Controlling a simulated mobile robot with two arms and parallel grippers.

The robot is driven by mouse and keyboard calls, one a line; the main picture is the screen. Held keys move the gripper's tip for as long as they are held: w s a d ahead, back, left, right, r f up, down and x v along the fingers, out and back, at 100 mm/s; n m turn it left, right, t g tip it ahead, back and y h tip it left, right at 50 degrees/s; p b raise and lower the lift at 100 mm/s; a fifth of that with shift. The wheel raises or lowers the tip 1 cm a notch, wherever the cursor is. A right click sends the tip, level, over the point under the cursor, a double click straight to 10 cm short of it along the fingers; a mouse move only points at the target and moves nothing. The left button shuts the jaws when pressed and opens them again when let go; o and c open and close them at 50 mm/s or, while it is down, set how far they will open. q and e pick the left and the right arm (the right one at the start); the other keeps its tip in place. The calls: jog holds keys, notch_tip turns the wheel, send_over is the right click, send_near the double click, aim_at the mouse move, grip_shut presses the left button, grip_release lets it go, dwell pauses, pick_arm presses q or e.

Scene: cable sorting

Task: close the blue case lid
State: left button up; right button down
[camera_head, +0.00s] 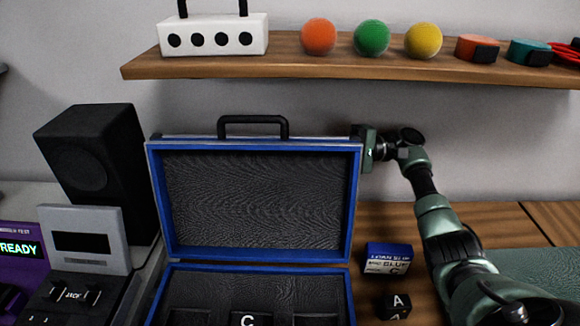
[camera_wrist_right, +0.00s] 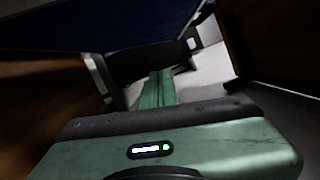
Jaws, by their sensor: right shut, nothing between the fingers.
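The blue case (camera_head: 157,293) stands open on the wooden surface, its lid (camera_head: 356,205) upright with a dark textured lining facing me and a black handle (camera_head: 253,120) on top. My right gripper is at the lid's upper right corner, its body (camera_head: 367,148) partly behind the edge and its fingertips hidden in the head view. In the right wrist view its green fingers (camera_wrist_right: 158,90) are together and empty, with the dark blue back of the lid (camera_wrist_right: 90,22) above them. I cannot tell whether they touch the lid. My left gripper is not in view.
A wooden shelf (camera_head: 300,68) hangs above the lid with balls and a white box (camera_head: 213,36). A black speaker (camera_head: 93,165) stands left of the case. A small blue box (camera_head: 388,258) and a black cube marked A (camera_head: 394,305) lie right of it.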

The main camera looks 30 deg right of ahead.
aim_at(279, 162)
jog(key=a+p, duration=0.2)
jog(key=a, duration=0.1)
jog(key=a+r+p, duration=0.1)
jog(key=a+p, duration=0.1)
jog(key=a, duration=0.2)
jog(key=a+p, duration=0.2)
jog(key=a, duration=0.2)
jog(key=shift+s+r, duration=0.25)
jog(key=shift+r, duration=0.1)
jog(key=shift+a+f, duration=0.1)
